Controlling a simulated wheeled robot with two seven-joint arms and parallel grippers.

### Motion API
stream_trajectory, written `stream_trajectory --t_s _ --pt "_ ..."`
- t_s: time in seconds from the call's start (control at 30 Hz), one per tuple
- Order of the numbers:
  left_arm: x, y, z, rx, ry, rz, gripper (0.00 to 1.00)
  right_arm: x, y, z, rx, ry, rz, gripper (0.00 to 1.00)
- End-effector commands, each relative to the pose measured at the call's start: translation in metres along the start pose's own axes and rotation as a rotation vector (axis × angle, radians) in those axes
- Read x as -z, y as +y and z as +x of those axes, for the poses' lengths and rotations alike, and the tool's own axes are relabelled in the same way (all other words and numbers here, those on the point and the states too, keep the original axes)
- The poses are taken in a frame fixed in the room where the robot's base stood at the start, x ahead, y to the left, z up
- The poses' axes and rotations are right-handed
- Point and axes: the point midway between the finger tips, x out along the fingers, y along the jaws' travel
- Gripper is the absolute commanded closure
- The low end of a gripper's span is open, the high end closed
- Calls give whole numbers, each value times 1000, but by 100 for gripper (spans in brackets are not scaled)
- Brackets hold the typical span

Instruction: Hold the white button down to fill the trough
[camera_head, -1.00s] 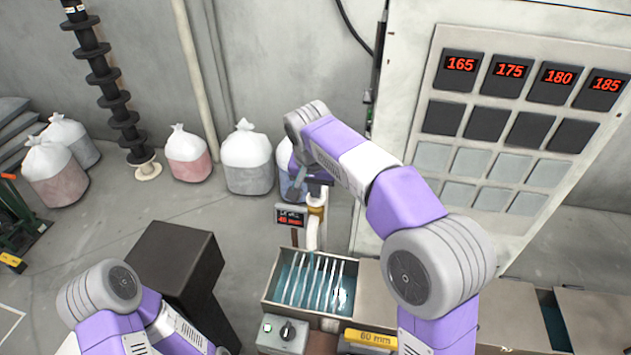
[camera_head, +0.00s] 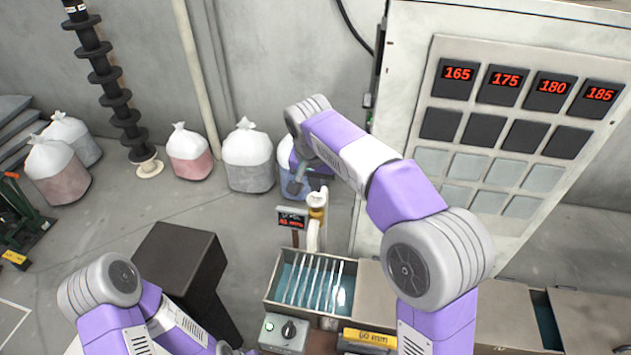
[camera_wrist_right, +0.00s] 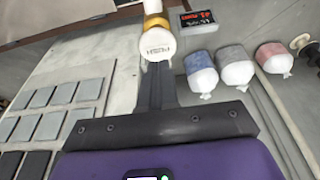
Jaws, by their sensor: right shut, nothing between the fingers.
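The white button (camera_wrist_right: 157,46), marked PUSH, sits in a brass-coloured collar at the top of the right wrist view. My right gripper (camera_wrist_right: 158,72) is shut and empty, its fingertips right at the button's lower edge; I cannot tell whether they touch. In the head view the gripper is mostly hidden behind its own wrist, just above the brass collar (camera_head: 317,200) on the white pipe (camera_head: 313,235). The trough (camera_head: 300,307) below the pipe holds blue-green water and several white slats. My left arm is at the lower left; its gripper is out of view.
A small display (camera_head: 291,218) with red digits stands beside the pipe. A large panel (camera_head: 480,125) stands at the right, a dark pedestal (camera_head: 175,260) at the left.

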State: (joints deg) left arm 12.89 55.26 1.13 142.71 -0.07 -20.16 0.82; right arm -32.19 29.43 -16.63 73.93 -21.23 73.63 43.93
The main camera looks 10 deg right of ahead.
Motion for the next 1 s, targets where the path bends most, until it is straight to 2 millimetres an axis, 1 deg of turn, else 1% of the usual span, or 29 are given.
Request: stream_trajectory --t_s 0.03,0.13,0.3,0.43,0.6,1.0 --pt "0 4 -12 0 0 0 24 4 0 -12 0 0 0 100" --pt "0 2 -5 0 0 0 24 2 -1 -34 5 5 0 100" --pt "0 3 -8 0 0 0 24 2 -1 -72 3 4 0 100" --pt "0 4 -10 0 0 0 24 2 -1 -92 2 3 -1 100" --pt "0 4 -10 0 0 0 24 2 0 -104 1 2 -1 100" --pt "0 4 -10 0 0 0 24 1 0 -105 1 1 0 100"
